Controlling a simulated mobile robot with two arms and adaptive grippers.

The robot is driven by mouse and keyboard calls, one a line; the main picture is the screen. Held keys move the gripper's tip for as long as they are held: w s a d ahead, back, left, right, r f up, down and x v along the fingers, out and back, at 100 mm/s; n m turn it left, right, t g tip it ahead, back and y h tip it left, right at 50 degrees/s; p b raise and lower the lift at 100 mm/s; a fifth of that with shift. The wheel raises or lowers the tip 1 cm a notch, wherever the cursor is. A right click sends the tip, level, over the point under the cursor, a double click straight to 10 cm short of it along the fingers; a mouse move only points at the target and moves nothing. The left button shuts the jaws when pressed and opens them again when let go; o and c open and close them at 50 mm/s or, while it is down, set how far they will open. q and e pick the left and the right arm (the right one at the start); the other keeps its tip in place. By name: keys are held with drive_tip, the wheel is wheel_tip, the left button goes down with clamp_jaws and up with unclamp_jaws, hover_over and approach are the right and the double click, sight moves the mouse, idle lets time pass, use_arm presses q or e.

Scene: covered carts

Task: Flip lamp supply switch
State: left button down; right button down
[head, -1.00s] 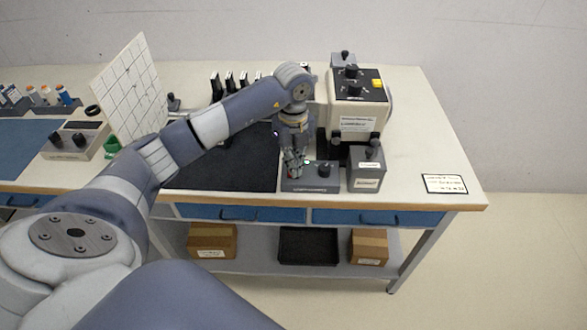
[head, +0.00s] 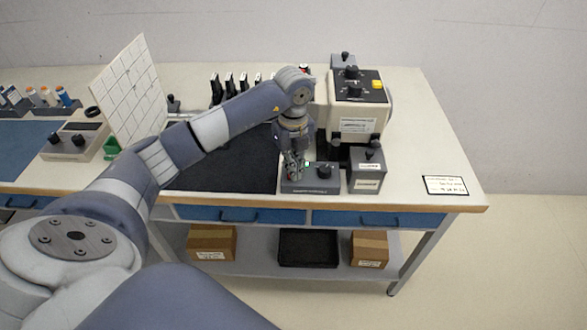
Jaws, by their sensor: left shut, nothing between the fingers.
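A low dark grey switch box (head: 312,187) stands near the front edge of the bench, with a black knob (head: 324,172) on top and a small green light (head: 307,163). A dark label strip runs along its front. My left gripper (head: 293,172) points down at the left part of this box, its fingers shut and empty. The fingers hide that part of the box, so I cannot tell whether they touch a switch there. My right gripper is not in view.
A cream instrument (head: 352,105) with a yellow button stands behind the box. A grey labelled box (head: 367,170) stands to its right. A dark mat (head: 225,165) lies left. A white grid panel (head: 130,90) stands further left. A card (head: 445,185) lies on the bare right end.

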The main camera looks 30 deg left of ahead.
use_arm(q)
drive_tip(key=shift+r+p, duration=2.2)
drive_tip(key=shift+r, duration=1.15)
